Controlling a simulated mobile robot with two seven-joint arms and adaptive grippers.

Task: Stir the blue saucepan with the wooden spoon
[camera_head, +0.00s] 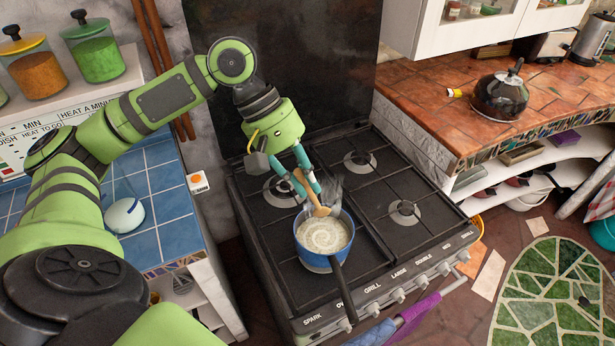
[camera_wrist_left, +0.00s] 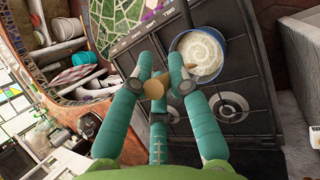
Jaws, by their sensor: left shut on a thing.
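The blue saucepan (camera_head: 308,262) stands on the front left burner of the stove, its dark handle pointing to the front. It holds a pale, swirled, creamy content, and steam rises beside it. My left gripper (camera_head: 308,190) is above the pan's back rim, shut on the wooden spoon (camera_head: 314,197), which slants down to the pan's back edge. Whether the spoon's tip is in the content is hard to tell. In the left wrist view the spoon (camera_wrist_left: 155,89) sits between the fingers, and the saucepan (camera_wrist_left: 174,46) is to the right. My right gripper is not in view.
The black stove top (camera_head: 365,205) has other free burners. A dark kettle (camera_head: 500,96) stands on the tiled counter at right. Blue tiles with a white round object (camera_head: 124,216) lie at left. Jars (camera_head: 92,50) stand on a shelf. A dark panel rises behind the stove.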

